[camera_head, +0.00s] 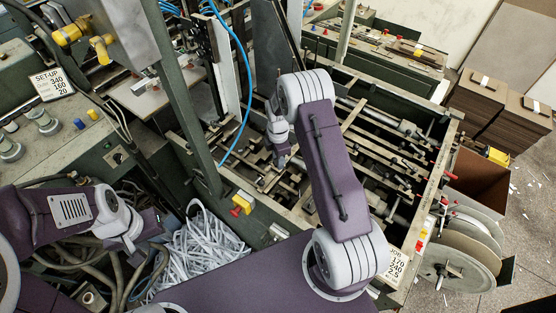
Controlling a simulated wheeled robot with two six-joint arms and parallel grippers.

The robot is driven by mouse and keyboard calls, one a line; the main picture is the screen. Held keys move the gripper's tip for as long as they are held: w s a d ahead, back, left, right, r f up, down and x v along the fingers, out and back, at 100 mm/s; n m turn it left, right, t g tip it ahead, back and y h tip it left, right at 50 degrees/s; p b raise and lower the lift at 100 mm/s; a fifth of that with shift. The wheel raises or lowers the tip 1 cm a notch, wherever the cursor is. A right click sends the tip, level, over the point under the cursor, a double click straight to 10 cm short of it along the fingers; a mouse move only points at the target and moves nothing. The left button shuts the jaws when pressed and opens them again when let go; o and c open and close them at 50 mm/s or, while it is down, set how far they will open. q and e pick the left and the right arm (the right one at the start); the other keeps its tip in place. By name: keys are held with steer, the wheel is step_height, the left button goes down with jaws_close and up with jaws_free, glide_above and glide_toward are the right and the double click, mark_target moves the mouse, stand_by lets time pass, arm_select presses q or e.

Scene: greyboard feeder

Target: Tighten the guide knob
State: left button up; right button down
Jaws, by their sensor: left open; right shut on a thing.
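My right gripper (281,160) points down among the rods and guide bars (350,135) of the greyboard feeder. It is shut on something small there. The place fits the guide knob, but the jaws and my arm hide it, and I cannot make out its shape. My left gripper (152,228) is open and empty at the lower left, above grey hoses and beside the pile of white paper strips, well apart from the guide bars. A card reading JOB 170 240 2.5 (396,266) is on the feeder's near right corner. A SET-UP card reading 340 160 20 (52,84) lies upper left.
A green post (175,95) and a blue hose (246,90) stand left of my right gripper. White paper strips (203,245) fill the space below. A yellow and red switch (241,203) sits on the near rail. Large reels (455,262) and board stacks (490,110) are at right.

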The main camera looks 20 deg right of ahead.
steer(key=m+b, duration=0.1)
steer(key=m, duration=0.1)
steer(key=shift+f+m, duration=0.1)
steer(key=shift+m, duration=0.3)
steer(key=m+b, duration=0.1)
steer(key=m, duration=0.2)
steer(key=shift+m+b, duration=0.3)
steer(key=m+b, duration=0.1)
steer(key=m, duration=0.5)
steer(key=shift+b, duration=0.3)
steer(key=m, duration=0.4)
steer(key=shift+b, duration=0.3)
steer(key=m, duration=0.3)
steer(key=shift+m, duration=0.3)
steer(key=m+b, duration=0.1)
steer(key=m, duration=0.5)
steer(key=shift+m, duration=0.4)
steer(key=c, duration=0.9)
jaws_free()
steer(key=shift+c, duration=0.2)
